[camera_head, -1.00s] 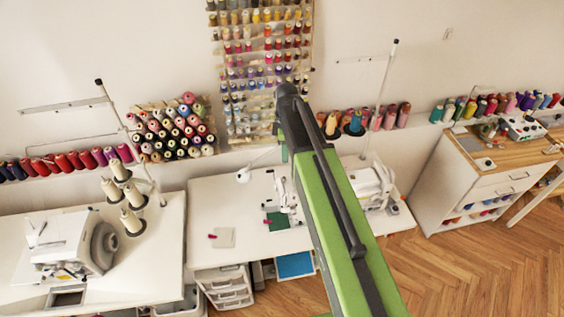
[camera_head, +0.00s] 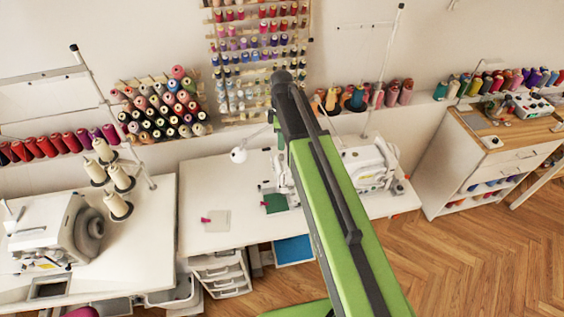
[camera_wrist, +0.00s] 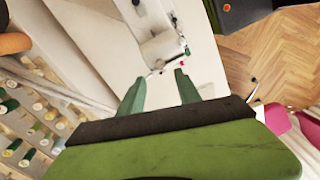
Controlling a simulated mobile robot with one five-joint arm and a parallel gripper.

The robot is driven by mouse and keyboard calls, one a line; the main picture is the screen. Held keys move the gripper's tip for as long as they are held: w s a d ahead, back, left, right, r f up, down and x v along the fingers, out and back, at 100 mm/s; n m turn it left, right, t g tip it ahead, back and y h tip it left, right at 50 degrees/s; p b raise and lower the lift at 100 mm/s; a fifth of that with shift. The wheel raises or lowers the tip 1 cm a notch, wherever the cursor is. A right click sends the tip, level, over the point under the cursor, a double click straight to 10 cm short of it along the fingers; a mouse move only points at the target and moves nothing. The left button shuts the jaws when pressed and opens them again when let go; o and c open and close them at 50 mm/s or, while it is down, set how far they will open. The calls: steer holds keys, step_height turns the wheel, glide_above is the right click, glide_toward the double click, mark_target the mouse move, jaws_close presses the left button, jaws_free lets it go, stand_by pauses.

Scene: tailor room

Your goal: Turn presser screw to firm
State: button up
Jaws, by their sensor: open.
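A white sewing machine (camera_head: 366,168) stands on the white middle table (camera_head: 200,185), partly hidden behind my green arm in the head view. Its needle end shows just left of the arm, beside a dark green patch (camera_head: 276,203). The presser screw is too small to make out. In the wrist view, a white machine (camera_wrist: 160,47) lies beyond my gripper (camera_wrist: 158,84). The two green fingers are apart with nothing between them, and the machine looks clear of them. My gripper is hidden in the head view.
A white lamp (camera_head: 239,155) stands at the back of the middle table. Another machine (camera_head: 55,230) and several thread cones (camera_head: 118,205) stand on the left table. A drawer unit (camera_head: 220,273) is below. Wooden floor (camera_head: 470,255) is open at the right.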

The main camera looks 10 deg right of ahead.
mark_target(282, 155)
step_height(282, 155, down, 8)
steer(key=b, duration=0.6)
steer(key=shift+r, duration=0.1)
jaws_close()
